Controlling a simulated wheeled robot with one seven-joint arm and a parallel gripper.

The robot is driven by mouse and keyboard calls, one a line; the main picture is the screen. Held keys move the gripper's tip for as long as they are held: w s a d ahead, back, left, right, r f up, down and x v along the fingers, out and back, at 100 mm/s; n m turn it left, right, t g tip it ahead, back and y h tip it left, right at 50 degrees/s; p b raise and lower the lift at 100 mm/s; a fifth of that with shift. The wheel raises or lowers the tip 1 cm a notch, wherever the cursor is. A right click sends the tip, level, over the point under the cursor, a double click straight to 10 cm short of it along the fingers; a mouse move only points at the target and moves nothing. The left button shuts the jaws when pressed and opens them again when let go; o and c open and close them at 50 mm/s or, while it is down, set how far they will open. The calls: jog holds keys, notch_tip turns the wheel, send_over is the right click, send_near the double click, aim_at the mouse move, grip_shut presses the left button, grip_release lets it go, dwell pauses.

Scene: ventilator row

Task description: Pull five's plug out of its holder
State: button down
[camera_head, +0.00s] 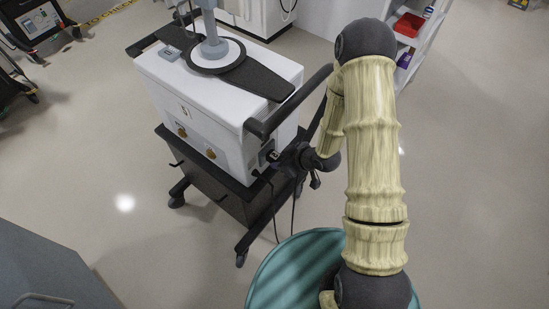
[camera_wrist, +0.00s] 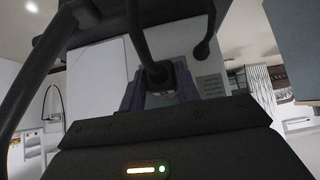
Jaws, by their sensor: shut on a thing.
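The ventilator marked 5 (camera_head: 215,95) is a white box on a dark wheeled cart, in the middle left of the head view. My gripper (camera_head: 277,157) is at the lower right corner of its side panel, next to a small dark socket area. In the wrist view my gripper (camera_wrist: 160,92) has its two purplish fingers shut on the dark plug (camera_wrist: 158,73), with a thick black cable rising from it. The white casing is close behind. The fingers and body of my gripper hide the holder, so I cannot tell how deep the plug sits.
A black handle bar (camera_head: 290,100) runs along the ventilator's right edge, close above my wrist. Cables (camera_head: 274,205) hang below it beside the cart (camera_head: 215,185). A grey cabinet (camera_head: 45,270) stands at lower left. A shelf with a red bin (camera_head: 408,25) is at upper right. Open floor lies left.

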jog(key=shift+s+d, duration=0.25)
jog(key=shift+d, duration=0.15)
jog(key=shift+s+d, duration=0.7)
jog(key=shift+d, duration=0.15)
jog(key=shift+s+d, duration=0.65)
jog(key=shift+d, duration=0.2)
